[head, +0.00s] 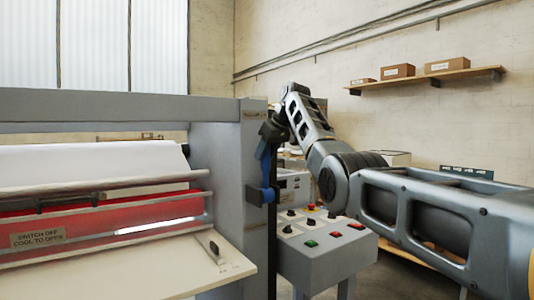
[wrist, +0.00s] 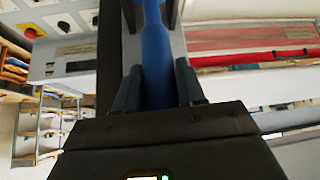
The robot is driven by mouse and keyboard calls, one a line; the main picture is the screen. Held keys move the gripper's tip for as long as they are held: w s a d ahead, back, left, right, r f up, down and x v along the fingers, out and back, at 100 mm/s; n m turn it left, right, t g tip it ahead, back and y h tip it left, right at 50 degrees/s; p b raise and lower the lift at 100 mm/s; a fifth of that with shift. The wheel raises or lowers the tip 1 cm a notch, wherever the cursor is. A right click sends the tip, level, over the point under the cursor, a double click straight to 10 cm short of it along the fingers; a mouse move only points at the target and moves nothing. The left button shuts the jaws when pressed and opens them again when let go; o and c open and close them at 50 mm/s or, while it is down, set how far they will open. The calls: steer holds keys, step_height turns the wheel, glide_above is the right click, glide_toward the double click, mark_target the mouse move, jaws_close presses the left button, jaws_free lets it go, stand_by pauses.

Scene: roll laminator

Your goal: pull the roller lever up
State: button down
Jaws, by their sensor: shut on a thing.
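The roller lever (head: 264,165) is a blue bar on the right side post of the laminator.
The laminator's grey frame (head: 222,160) stands left of my arm, with a white roll (head: 90,158) and a red guard (head: 90,215). A control box (head: 325,245) with several buttons stands to the right, below my arm. A shelf (head: 430,77) with boxes hangs on the back wall.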

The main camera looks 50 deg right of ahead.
steer(key=shift+w, duration=0.1)
stand_by(0.3)
steer(key=c, duration=0.8)
jaws_free()
steer(key=shift+o, duration=0.2)
steer(key=b+v, duration=0.2)
steer(key=v, duration=0.5)
steer(key=shift+r, duration=0.3)
